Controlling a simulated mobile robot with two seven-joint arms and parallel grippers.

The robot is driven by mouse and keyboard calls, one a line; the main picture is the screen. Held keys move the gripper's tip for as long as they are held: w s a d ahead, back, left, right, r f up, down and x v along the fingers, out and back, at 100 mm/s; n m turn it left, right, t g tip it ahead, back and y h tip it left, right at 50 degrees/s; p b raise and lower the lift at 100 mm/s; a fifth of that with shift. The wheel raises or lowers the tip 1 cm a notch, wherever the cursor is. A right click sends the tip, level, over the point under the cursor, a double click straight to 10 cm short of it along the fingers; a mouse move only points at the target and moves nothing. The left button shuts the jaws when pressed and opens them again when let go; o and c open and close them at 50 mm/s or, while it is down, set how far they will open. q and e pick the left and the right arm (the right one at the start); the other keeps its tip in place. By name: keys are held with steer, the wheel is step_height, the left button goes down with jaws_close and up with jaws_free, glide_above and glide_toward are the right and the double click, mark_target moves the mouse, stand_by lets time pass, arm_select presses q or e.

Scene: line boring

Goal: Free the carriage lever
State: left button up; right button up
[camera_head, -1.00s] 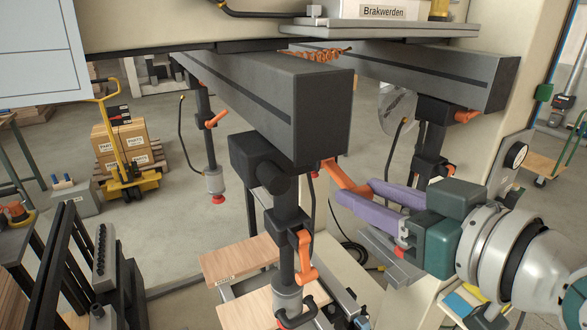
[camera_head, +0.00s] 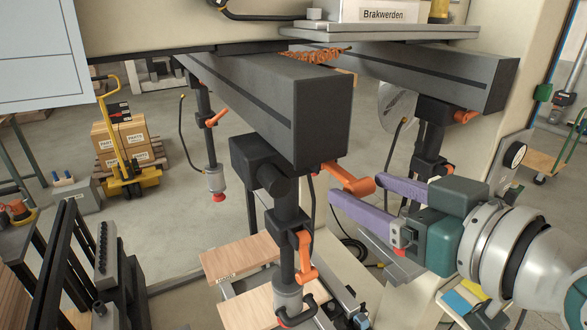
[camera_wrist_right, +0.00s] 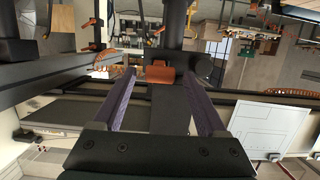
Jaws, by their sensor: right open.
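The carriage lever is an orange handle (camera_head: 345,178) under the front end of the dark grey beam (camera_head: 321,120). It slants down to the right to a thick rounded end. My right gripper (camera_head: 355,190) is open, with one purple finger on either side of the lever's end in the head view. In the right wrist view the orange lever end (camera_wrist_right: 160,74) shows ahead, between the two spread fingertips (camera_wrist_right: 164,76). I cannot tell whether a finger touches it. My left gripper is not in view.
A vertical post with a second orange lever (camera_head: 305,258) hangs below the carriage, close left of my right gripper. A second beam (camera_head: 440,78) stands at the right rear. Wooden boards (camera_head: 240,258) lie below. A yellow pallet truck (camera_head: 128,178) stands on the floor at left.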

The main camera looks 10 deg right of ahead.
steer(key=shift+p+v, duration=0.95)
steer(key=shift+v, duration=0.6)
steer(key=shift+s+d+r, duration=0.1)
steer(key=shift+s+d, duration=0.05)
steer(key=shift+s, duration=0.2)
steer(key=shift+s, duration=0.1)
steer(key=p+v, duration=0.2)
steer(key=v, duration=0.2)
